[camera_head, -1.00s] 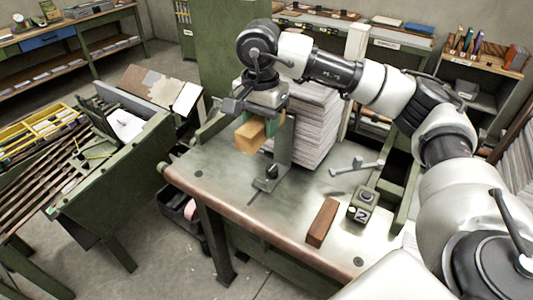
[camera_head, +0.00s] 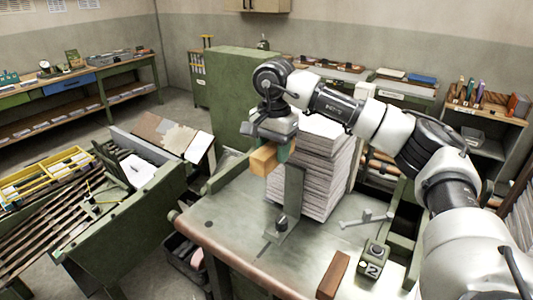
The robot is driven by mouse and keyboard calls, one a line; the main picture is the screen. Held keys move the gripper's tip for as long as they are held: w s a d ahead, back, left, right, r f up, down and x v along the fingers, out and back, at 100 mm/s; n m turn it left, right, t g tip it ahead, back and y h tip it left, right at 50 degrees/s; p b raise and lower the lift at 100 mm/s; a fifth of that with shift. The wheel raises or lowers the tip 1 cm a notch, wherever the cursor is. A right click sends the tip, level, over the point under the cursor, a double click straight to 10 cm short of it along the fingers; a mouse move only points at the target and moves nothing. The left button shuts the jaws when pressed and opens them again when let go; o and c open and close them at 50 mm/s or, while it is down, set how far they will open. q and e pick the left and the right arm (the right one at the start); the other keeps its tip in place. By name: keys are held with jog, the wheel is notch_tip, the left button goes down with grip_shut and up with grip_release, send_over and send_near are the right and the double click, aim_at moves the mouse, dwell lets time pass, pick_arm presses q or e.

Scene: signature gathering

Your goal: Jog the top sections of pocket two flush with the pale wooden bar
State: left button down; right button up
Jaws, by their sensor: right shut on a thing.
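A tall stack of pale paper sections (camera_head: 328,170), at the table marked 2, stands behind an upright metal plate (camera_head: 293,188). My right gripper (camera_head: 276,138) is at the upper left of the stack. It is shut on the pale wooden bar (camera_head: 264,159), whose end faces the camera. A green part shows beside the bar. The gripper hides part of the stack's top edge, so I cannot tell whether the bar touches the paper or how even the top sections are. My left gripper is out of view.
The steel tabletop (camera_head: 225,225) is mostly clear in front. A reddish-brown block (camera_head: 333,275) and a box marked 2 (camera_head: 373,260) sit near the front right. A metal handle (camera_head: 365,218) is right of the stack. A green machine (camera_head: 125,225) stands at left.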

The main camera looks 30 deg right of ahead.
jog(key=shift+w+d, duration=0.2)
jog(key=shift+d, duration=0.35)
jog(key=shift+w+d+p, duration=0.25)
jog(key=shift+w+d, duration=0.05)
jog(key=shift+d, duration=0.4)
jog(key=shift+w+d+p, duration=0.25)
jog(key=shift+d, duration=0.4)
jog(key=shift+w+d+p, duration=0.25)
jog(key=shift+w+d, duration=0.05)
jog(key=shift+d, duration=0.4)
jog(key=shift+s+a+r, duration=0.25)
jog(key=shift+a, duration=0.4)
jog(key=shift+s+a+r+p, duration=0.15)
jog(key=shift+s+a+r, duration=0.15)
jog(key=shift+a, duration=0.4)
jog(key=shift+s+a+r+p, duration=0.1)
jog(key=shift+s+a+r, duration=0.15)
jog(key=shift+a, duration=0.5)
jog(key=shift+s+a+r+p, duration=0.2)
jog(key=shift+s+a, duration=0.15)
jog(key=shift+a, duration=0.35)
